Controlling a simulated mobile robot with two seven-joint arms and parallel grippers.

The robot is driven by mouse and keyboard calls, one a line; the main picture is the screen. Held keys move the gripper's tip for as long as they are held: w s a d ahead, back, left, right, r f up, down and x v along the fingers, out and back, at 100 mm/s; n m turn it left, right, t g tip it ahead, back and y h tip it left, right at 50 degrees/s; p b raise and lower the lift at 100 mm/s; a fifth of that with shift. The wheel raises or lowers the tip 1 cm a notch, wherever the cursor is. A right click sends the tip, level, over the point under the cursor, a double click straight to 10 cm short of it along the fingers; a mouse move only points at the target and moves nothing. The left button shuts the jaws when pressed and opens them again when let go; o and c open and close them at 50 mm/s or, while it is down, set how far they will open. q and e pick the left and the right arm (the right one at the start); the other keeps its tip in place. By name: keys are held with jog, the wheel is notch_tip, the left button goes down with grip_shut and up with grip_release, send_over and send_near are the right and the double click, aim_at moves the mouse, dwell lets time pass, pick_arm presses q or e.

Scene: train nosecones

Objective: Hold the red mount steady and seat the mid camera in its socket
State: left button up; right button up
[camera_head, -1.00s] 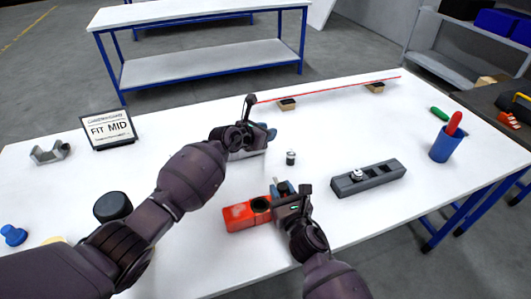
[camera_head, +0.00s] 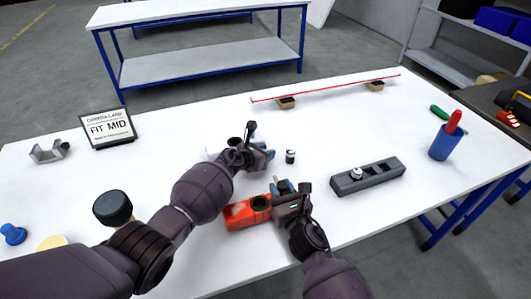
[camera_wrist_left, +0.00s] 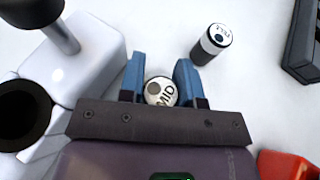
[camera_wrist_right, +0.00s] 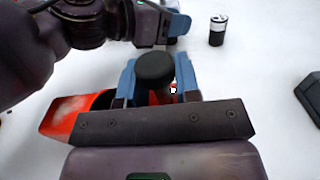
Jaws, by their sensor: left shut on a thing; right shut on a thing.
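The red mount (camera_head: 240,215) lies near the table's front edge, with a dark round socket (camera_head: 260,203) in its top. My right gripper (camera_head: 287,187) is at the mount's right end. In the right wrist view its fingers are shut on a black round-topped post (camera_wrist_right: 155,68) at the mount (camera_wrist_right: 62,118). My left gripper (camera_head: 264,152) is behind the mount, apart from it. In the left wrist view its blue fingers are shut on the mid camera (camera_wrist_left: 161,91), whose white top reads MID. The head view does not clearly show this camera.
Another small black-and-white camera (camera_head: 290,157) stands right of my left gripper. A grey rack (camera_head: 385,174) holds one more. A white block (camera_wrist_left: 85,60) is beside my left gripper. The card (camera_head: 108,128) reads FIT MID. A blue cup (camera_head: 444,144) stands at right.

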pick_arm(q)
jog(key=shift+f, duration=0.2)
jog(key=o, duration=0.7)
jog(key=shift+c, duration=0.2)
